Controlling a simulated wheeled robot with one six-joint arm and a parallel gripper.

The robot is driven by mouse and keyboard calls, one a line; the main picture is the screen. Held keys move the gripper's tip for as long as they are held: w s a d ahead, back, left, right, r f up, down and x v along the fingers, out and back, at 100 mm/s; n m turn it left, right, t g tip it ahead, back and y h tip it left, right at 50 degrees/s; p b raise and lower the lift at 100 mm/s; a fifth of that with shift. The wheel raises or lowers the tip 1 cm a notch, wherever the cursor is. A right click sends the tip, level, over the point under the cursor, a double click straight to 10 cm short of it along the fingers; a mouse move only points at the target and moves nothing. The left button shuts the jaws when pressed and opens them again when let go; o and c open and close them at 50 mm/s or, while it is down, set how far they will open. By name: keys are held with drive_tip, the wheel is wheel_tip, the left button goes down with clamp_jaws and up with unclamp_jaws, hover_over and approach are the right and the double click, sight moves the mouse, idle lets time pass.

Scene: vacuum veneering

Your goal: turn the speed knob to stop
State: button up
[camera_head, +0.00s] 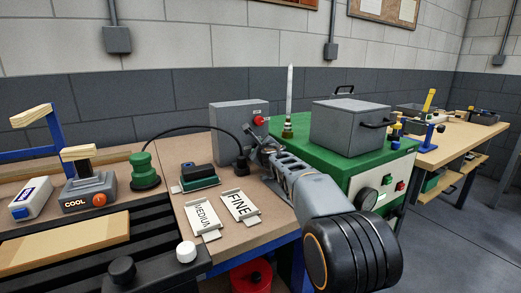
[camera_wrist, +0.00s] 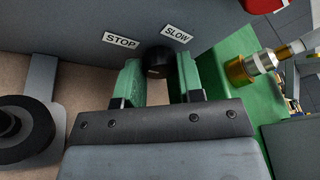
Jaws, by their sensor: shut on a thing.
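The speed knob (camera_wrist: 157,60) is a dark round knob on the grey control box (camera_head: 238,125). In the wrist view it sits between the two green finger pads of my gripper (camera_wrist: 160,80), which is shut on it. A white STOP label (camera_wrist: 121,41) is to the upper left of the knob and a SLOW label (camera_wrist: 176,34) to its upper right. The knob's pointer direction cannot be made out. In the head view my gripper (camera_head: 259,155) is at the box's lower front, and the knob is mostly hidden there.
A red switch (camera_head: 259,120) is on the box, above my gripper. The green machine (camera_head: 325,177) with a grey lidded box (camera_head: 350,127) stands close on the right. MEDIUM (camera_head: 201,214) and FINE (camera_head: 239,206) plates lie on the bench in front. A black cable (camera_head: 190,128) runs left.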

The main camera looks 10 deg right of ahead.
drive_tip(key=o, duration=0.9)
drive_tip(key=s, duration=0.4)
drive_tip(key=s+r, duration=0.1)
drive_tip(key=s, duration=0.4)
drive_tip(key=s+r+b, duration=0.1)
drive_tip(key=s, duration=0.3)
drive_tip(key=shift+s+d+r, duration=0.2)
drive_tip(key=shift+s+d, duration=0.05)
drive_tip(key=s+d+r+m+g+h+p, duration=0.35)
drive_tip(key=s+m+p, duration=0.35)
drive_tip(key=m+p, duration=0.5)
drive_tip(key=s+d+r+m+g+h+p, duration=0.3)
drive_tip(key=s+m+p, duration=0.35)
drive_tip(key=m, duration=1.05)
drive_tip(key=s+a+m+g+y+p, duration=0.2)
drive_tip(key=s+m+p, duration=0.1)
drive_tip(key=s+m, duration=0.1)
drive_tip(key=s+a+m+g+y+p, duration=0.2)
drive_tip(key=s+m+p, duration=0.2)
drive_tip(key=m, duration=0.3)
drive_tip(key=s+a+m+g+y+p, duration=0.2)
drive_tip(key=s+m+p, duration=0.2)
drive_tip(key=s+m, duration=0.1)
drive_tip(key=shift+s+a+f+m, duration=0.25)
drive_tip(key=shift+s+m, duration=0.15)
drive_tip(key=shift+s, duration=0.1)
